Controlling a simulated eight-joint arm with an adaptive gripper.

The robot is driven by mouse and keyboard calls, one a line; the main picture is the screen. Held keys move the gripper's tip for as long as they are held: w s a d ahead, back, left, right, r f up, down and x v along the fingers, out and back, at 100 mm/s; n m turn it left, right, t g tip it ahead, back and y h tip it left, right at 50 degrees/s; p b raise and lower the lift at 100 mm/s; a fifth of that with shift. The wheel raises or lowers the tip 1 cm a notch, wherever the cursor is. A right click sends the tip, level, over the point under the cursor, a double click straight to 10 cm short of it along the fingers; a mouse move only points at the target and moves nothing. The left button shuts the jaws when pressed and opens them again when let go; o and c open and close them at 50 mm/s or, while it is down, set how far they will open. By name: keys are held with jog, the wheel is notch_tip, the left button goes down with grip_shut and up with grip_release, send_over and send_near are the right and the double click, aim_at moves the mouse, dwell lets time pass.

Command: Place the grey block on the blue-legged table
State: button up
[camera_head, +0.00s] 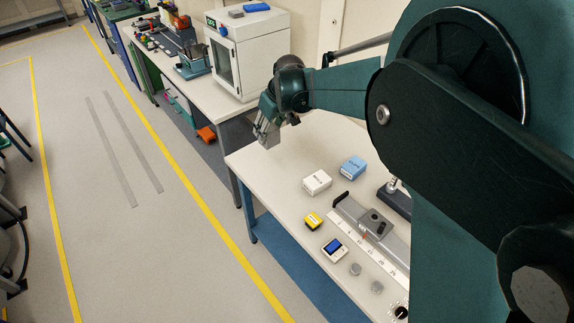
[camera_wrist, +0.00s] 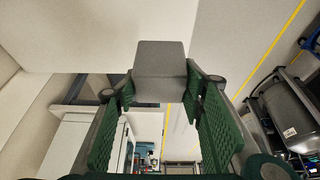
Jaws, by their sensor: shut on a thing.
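The grey block (camera_wrist: 160,68) is between the fingertips of my gripper (camera_wrist: 160,92) in the wrist view, its faces against the green ribbed pads. In the head view my gripper (camera_head: 266,136) is over the far left corner of the blue-legged table, with a small grey shape at its tip. The table has a pale top (camera_head: 268,174) and a blue leg (camera_head: 249,214). I cannot tell the exact gap between the block and the tabletop.
A white box (camera_head: 317,182), blue box (camera_head: 353,167), yellow item (camera_head: 314,221), blue-screened device (camera_head: 334,249) and rail with a grey carriage (camera_head: 375,223) stand on the table. A white cabinet (camera_head: 250,55) stands on the bench behind. The tabletop's far left part is clear.

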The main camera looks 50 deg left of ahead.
notch_tip(320, 180, down, 10)
dwell(0.4)
notch_tip(320, 180, down, 6)
dwell(0.7)
jog(key=shift+f+b, duration=0.3)
jog(key=shift+f, duration=1.55)
jog(key=shift+f, duration=0.15)
jog(key=o, duration=1)
jog(key=shift+r, duration=0.25)
